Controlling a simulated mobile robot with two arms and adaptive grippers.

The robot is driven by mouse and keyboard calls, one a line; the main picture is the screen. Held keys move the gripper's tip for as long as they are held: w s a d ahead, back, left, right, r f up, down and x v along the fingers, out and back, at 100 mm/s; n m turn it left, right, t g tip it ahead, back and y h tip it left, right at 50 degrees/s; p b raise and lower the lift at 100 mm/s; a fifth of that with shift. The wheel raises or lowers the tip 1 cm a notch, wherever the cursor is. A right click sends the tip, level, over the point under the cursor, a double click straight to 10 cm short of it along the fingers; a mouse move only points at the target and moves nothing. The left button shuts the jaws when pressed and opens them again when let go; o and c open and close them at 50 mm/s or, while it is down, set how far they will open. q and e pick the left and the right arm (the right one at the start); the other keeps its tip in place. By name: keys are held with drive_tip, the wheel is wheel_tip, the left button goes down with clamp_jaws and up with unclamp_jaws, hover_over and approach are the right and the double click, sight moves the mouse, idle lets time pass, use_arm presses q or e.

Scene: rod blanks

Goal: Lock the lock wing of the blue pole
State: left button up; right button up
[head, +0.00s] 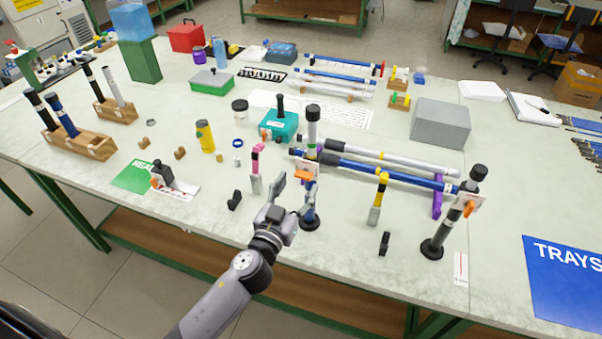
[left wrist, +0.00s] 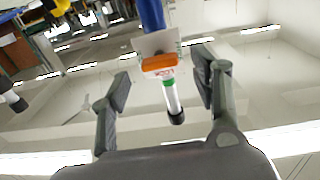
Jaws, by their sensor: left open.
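The blue pole (head: 310,205) stands upright on a round black base near the table's front edge, with a grey upper tube and black top. Its orange lock wing (head: 303,177) sits in front of a white plate at mid-height. My left gripper (head: 293,188) is open at the pole, its fingers close to wing height. In the left wrist view the orange wing (left wrist: 159,63) lies across the pole between the two open fingers (left wrist: 163,88), apart from both. The blue part of the pole (left wrist: 152,14) is at the top of that view. My right gripper is not in view.
A second, black pole (head: 452,217) with an orange wing stands to the right. Blue and grey rods (head: 400,177) lie behind, on a purple support. A pink-topped tool (head: 256,170) stands close left of the gripper. A yellow-topped tool (head: 378,200) stands between the poles.

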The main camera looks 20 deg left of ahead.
sight(302, 178)
use_arm(q)
drive_tip(key=shift+w+d, duration=0.15)
drive_tip(key=shift+w, duration=1.5)
drive_tip(key=shift+c, duration=0.4)
drive_tip(key=c, duration=1.1)
